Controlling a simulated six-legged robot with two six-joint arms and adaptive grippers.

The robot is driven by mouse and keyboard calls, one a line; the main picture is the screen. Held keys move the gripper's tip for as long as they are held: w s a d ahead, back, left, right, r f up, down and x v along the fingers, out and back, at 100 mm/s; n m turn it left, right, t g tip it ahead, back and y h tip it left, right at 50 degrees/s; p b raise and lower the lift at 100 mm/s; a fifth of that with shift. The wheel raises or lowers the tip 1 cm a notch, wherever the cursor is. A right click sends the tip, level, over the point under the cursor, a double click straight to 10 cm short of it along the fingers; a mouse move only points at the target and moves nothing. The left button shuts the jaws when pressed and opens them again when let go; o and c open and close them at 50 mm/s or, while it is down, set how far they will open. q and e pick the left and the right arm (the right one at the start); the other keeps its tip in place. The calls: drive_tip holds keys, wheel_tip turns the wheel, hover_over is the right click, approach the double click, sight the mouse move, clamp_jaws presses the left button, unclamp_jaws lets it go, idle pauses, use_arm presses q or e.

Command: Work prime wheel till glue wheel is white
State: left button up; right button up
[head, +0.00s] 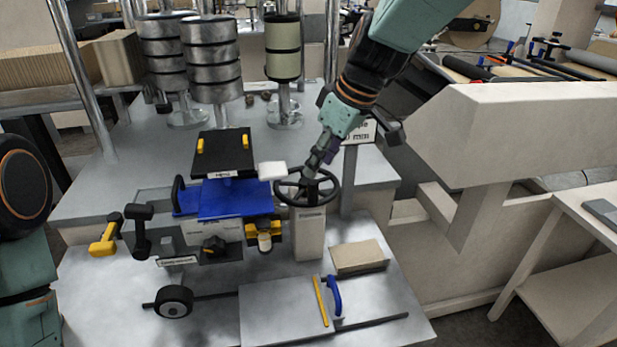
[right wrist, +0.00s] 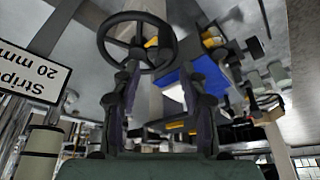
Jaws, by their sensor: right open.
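The prime wheel appears to be the black spoked handwheel (head: 331,194) on top of a pale post (head: 309,236); its small label is unreadable. It also shows in the right wrist view (right wrist: 106,38), just beyond the fingertips. My right gripper (head: 314,174) is above the handwheel, pointing down at it. In the right wrist view its two fingers (right wrist: 160,74) are apart with nothing clearly between them. Contact with the rim cannot be told. I cannot tell for sure which part is the glue wheel; a small cream roller (head: 264,242) sits in a yellow bracket. My left gripper is out of view.
A blue plate (head: 235,198) and a black panel with yellow clips (head: 223,152) stand left of the handwheel. A white block (head: 272,171) is close beside my gripper. A cardboard block (head: 358,257) lies in front. Metal rolls (head: 212,65) stand behind.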

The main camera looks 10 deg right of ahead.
sight(315, 182)
drive_tip(key=f, duration=0.1)
drive_tip(key=s+f, duration=0.1)
drive_tip(key=f, duration=0.1)
drive_tip(key=shift+s+a+f, duration=0.2)
drive_tip(key=shift+a+f, duration=0.15)
drive_tip(key=shift+a, duration=0.05)
drive_tip(key=w+f, duration=0.1)
drive_tip(key=w+a+f, duration=0.1)
drive_tip(key=shift+w+f, duration=0.3)
drive_tip(key=shift+f, duration=0.1)
drive_tip(key=shift+s+d+r, duration=0.15)
drive_tip(key=shift+s+r, duration=0.2)
drive_tip(key=shift+s, duration=0.3)
drive_tip(key=shift+s+r, duration=0.2)
drive_tip(key=shift+s, duration=0.05)
drive_tip(key=shift+c, duration=1.5)
drive_tip(key=shift+w+f, duration=0.45)
drive_tip(key=shift+w, duration=0.35)
drive_tip(key=c, duration=0.5)
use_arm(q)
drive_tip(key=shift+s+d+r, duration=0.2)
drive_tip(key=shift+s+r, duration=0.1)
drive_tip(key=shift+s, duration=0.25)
use_arm(e)
drive_tip(key=shift+s+r, duration=0.15)
drive_tip(key=shift+s, duration=0.1)
clamp_jaws()
